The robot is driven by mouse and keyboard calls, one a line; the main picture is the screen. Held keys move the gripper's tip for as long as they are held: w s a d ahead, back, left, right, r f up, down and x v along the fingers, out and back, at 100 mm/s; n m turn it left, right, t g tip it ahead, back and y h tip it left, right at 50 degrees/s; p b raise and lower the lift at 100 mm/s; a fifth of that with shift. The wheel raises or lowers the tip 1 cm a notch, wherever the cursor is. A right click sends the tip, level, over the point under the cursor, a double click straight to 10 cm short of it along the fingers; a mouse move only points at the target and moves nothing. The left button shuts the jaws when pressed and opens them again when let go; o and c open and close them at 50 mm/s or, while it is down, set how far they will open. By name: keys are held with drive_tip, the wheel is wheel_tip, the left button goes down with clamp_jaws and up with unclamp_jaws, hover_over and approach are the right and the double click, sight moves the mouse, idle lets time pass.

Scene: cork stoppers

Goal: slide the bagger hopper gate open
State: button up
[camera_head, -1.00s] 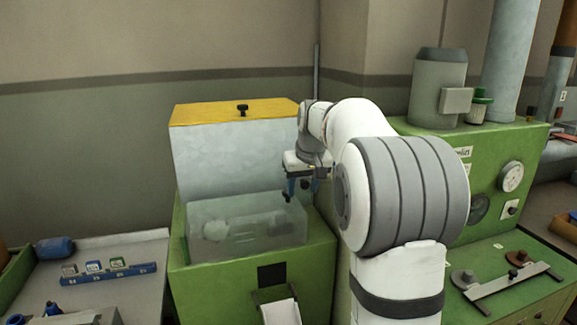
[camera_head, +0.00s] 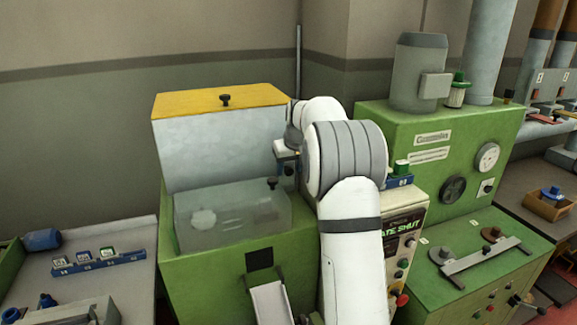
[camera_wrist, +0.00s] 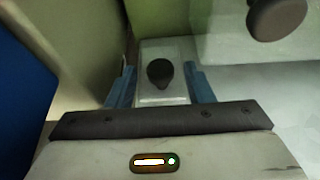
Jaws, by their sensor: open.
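The bagger is a green machine (camera_head: 190,262) with a pale hopper (camera_head: 215,150) and a yellow lid (camera_head: 190,103). In the wrist view, a pale plate (camera_wrist: 163,97) bearing a dark knob (camera_wrist: 160,72) shows; it looks like the gate slide. My gripper (camera_wrist: 161,86) is open, with its blue fingers on either side of this plate and knob. I cannot tell whether they touch it. In the head view my arm covers much of the fingers and the plate. The bagger's panel display (camera_head: 397,228) is partly covered and reads "ATE SHUT".
A clear cover (camera_head: 240,222) with a dark knob (camera_head: 272,184) stands in front of the hopper, close to my gripper. A green cabinet (camera_head: 440,128) is at right. A grey bench (camera_head: 130,238) with a blue rack (camera_head: 98,263) is at left.

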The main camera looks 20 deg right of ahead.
drive_tip(key=shift+f, duration=0.15)
drive_tip(key=shift+c, duration=0.5)
clamp_jaws()
